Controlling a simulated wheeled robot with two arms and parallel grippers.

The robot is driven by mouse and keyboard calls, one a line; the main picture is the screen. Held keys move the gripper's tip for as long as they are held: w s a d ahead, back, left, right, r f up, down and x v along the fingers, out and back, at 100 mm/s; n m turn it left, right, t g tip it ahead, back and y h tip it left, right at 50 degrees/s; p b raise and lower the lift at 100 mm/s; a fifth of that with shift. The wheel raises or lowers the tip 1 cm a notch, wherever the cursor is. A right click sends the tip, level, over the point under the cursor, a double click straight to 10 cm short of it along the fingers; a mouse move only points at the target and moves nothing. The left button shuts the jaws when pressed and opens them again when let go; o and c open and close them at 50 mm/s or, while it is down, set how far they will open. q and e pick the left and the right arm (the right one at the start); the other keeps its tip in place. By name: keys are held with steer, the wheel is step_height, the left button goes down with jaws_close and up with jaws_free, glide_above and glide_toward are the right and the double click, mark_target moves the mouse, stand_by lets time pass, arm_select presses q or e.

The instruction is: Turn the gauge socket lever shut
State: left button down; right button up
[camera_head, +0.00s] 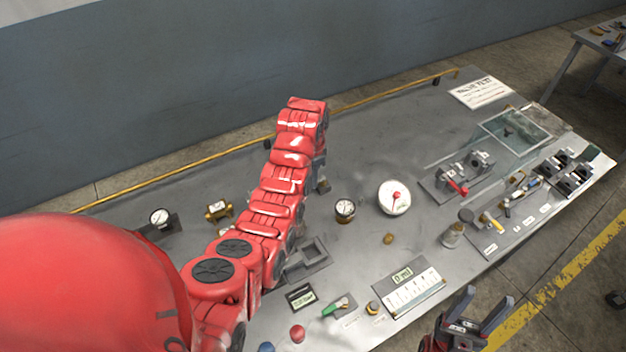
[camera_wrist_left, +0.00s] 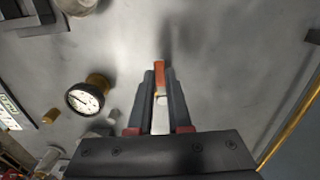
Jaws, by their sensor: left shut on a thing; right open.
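My left arm reaches across the bench in the head view, with its gripper end largely hidden behind the arm. In the left wrist view my left gripper (camera_wrist_left: 160,95) is shut on a small orange-red piece (camera_wrist_left: 160,73) between its fingertips. I cannot tell whether this piece is the gauge socket lever. A round brass gauge (camera_head: 345,208) stands upright close to the gripper; a brass gauge also shows in the left wrist view (camera_wrist_left: 86,97), apart from the fingers. My right gripper (camera_head: 486,303) is open and empty beyond the bench's front edge.
A white round dish (camera_head: 395,198) with a red knob and a block with a red lever (camera_head: 457,187) stand to the right. Another gauge (camera_head: 160,218) and a brass fitting (camera_head: 219,210) are at left. A green-handled lever (camera_head: 336,306) is near the front. A yellow rail (camera_head: 365,101) runs along the back.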

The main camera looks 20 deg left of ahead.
arm_select(q)
steer(key=shift+a+m, duration=0.1)
steer(key=shift+m, duration=0.2)
stand_by(0.4)
steer(key=c, duration=0.8)
jaws_free()
steer(key=shift+c, duration=0.2)
step_height(320, 180, up, 17)
steer(key=p, duration=1.3)
steer(key=shift+p, duration=0.35)
steer(key=shift+r, duration=0.2)
